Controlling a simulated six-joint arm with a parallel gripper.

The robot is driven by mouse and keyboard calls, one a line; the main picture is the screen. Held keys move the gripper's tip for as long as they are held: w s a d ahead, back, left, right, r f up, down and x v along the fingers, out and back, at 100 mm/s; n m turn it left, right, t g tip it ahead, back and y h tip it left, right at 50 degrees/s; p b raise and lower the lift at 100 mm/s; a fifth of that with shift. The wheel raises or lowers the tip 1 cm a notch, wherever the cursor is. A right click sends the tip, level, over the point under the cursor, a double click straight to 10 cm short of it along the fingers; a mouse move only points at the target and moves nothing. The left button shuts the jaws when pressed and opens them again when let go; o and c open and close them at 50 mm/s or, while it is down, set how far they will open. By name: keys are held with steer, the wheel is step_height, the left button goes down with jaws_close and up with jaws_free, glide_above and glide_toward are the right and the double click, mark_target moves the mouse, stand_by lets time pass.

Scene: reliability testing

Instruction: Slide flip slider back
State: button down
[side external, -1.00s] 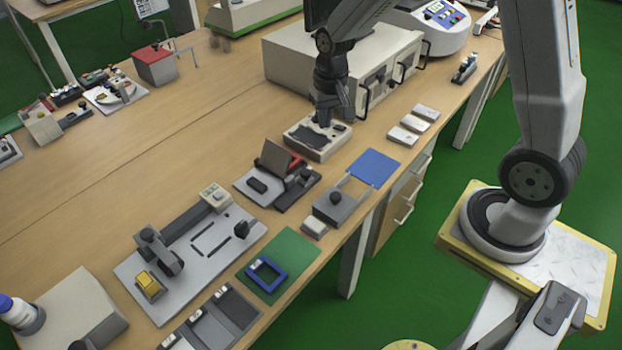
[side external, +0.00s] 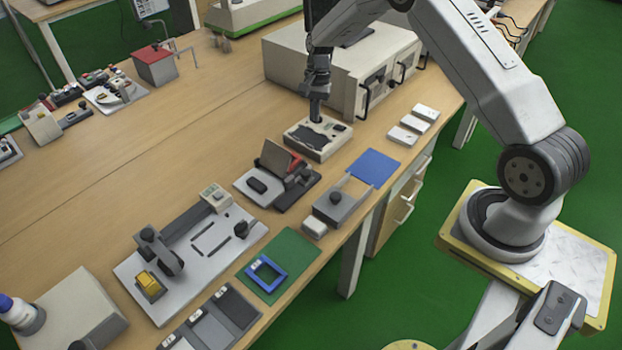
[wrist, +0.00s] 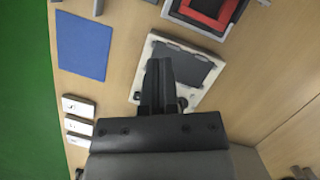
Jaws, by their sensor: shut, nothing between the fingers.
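A white box-shaped fixture (side external: 318,150) with a dark grey panel (side external: 309,135) on top stands near the table's right side. Small dark knobs show along its edge. It also shows in the wrist view (wrist: 197,92), partly covered by my fingers. My gripper (side external: 315,119) points down at the panel's far end, with its fingers together and nothing between them. In the wrist view its fingertips (wrist: 158,62) overlap the panel's edge. I cannot tell whether they touch it. Which part is the flip slider is not clear.
A large beige cabinet (side external: 308,70) with handles stands just behind. A fixture with a tilted brown flap and red part (side external: 278,158) is in front. A blue mat (side external: 374,167) and several white blocks (side external: 412,125) lie to the right. Open tabletop is on the left.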

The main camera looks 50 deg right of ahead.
steer(key=shift+f, duration=0.1)
steer(key=x, duration=1)
steer(key=shift+s+a+f, duration=0.1)
steer(key=shift+s+a, duration=0.3)
steer(key=shift+a, duration=0.45)
steer(key=shift+s+a+f, duration=0.15)
steer(key=shift+s+a, duration=0.3)
steer(key=shift+a, duration=0.45)
glide_above(288, 192)
